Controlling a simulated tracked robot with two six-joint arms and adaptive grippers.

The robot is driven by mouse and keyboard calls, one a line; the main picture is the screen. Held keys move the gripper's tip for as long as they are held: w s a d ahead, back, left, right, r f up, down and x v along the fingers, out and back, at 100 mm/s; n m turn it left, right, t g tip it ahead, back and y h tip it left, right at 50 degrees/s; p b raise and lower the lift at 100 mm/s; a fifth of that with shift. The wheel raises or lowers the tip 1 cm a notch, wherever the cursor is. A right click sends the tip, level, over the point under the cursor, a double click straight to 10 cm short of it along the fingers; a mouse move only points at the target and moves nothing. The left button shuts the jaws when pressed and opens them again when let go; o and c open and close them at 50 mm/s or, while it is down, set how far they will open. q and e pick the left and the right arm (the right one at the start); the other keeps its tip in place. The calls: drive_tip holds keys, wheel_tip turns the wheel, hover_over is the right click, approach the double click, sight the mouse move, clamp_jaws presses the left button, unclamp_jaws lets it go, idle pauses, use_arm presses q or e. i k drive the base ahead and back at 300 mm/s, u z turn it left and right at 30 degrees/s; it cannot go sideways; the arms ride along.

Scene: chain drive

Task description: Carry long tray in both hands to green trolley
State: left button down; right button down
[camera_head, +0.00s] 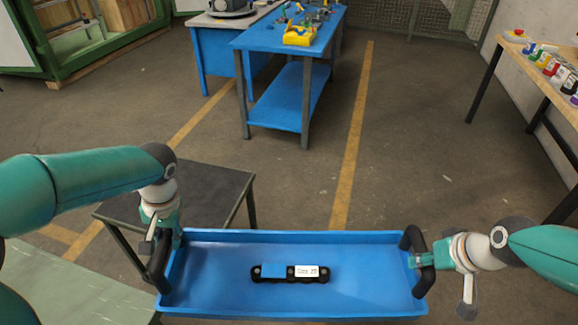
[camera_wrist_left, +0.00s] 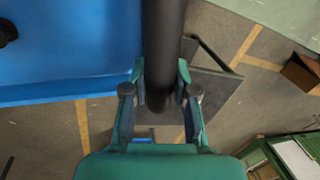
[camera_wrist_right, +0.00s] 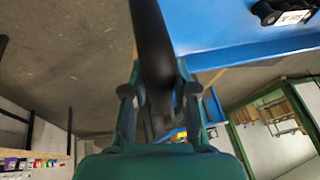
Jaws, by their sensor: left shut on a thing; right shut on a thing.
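The long blue tray (camera_head: 225,285) is held level in front of me in the head view. A short black chain piece (camera_head: 290,273) with a blue plate and a white label lies in the middle of it. My left gripper (camera_head: 163,238) is shut on the black handle at the tray's left end. In the left wrist view its fingers (camera_wrist_left: 160,90) close around that handle (camera_wrist_left: 163,40). My right gripper (camera_head: 425,260) is shut on the black handle at the right end. In the right wrist view its fingers (camera_wrist_right: 157,92) hold that handle (camera_wrist_right: 150,35). I see no green trolley for certain.
A dark low table (camera_head: 205,190) stands just behind the tray's left end. A blue workbench (camera_head: 290,95) with parts and a yellow item stands ahead. A wooden table (camera_head: 540,85) with coloured bottles is at the right. A green-framed structure (camera_head: 90,50) is far left. Floor ahead right is clear.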

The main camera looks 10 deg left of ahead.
sight(224, 211)
drive_tip(key=u, duration=0.1)
drive_tip(key=i, duration=1.15)
drive_tip(key=u, duration=0.7)
drive_tip(key=i, duration=0.35)
drive_tip(key=u, duration=0.2)
